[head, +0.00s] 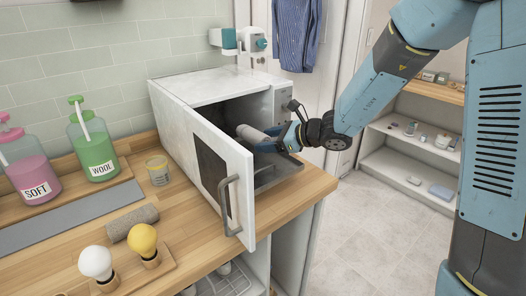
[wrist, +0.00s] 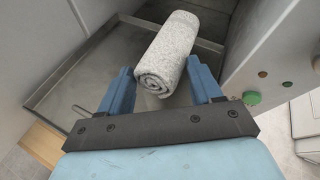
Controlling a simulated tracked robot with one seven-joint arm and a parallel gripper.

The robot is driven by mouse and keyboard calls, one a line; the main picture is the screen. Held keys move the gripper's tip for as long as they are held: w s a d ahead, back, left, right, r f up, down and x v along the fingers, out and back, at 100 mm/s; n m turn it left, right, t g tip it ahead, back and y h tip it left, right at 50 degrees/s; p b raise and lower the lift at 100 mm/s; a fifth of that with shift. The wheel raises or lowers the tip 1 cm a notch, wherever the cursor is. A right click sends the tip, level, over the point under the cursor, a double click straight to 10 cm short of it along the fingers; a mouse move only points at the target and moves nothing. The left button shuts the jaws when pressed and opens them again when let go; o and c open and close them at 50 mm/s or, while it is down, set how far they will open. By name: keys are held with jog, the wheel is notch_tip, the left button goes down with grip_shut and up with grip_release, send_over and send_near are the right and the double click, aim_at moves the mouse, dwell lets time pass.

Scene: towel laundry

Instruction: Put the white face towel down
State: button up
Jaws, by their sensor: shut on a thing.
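The white face towel (wrist: 168,52) is rolled up and looks pale grey. In the wrist view it sits between the two blue fingers of my gripper (wrist: 163,78), its spiral end facing me. In the head view the towel (head: 252,134) is in the mouth of an open white box-shaped appliance (head: 195,88), with my gripper (head: 280,140) reaching in from the right. My gripper is shut on the towel. A metal tray (wrist: 62,92) lies below it; the head view shows the tray (head: 272,174) too. I cannot tell whether the towel touches the tray.
The appliance door (head: 218,180) is swung open toward the front. A darker rolled towel (head: 132,221) lies on the wooden counter (head: 185,245). Shelves are at right.

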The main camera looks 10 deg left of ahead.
aim_at(269, 161)
jog(key=shift+w+a+f, duration=0.1)
jog(key=shift+w+f, duration=0.55)
jog(key=shift+f, duration=0.15)
notch_tip(269, 161, down, 3)
jog(key=shift+w+f, duration=0.1)
jog(key=shift+f, duration=0.05)
jog(key=o, duration=0.8)
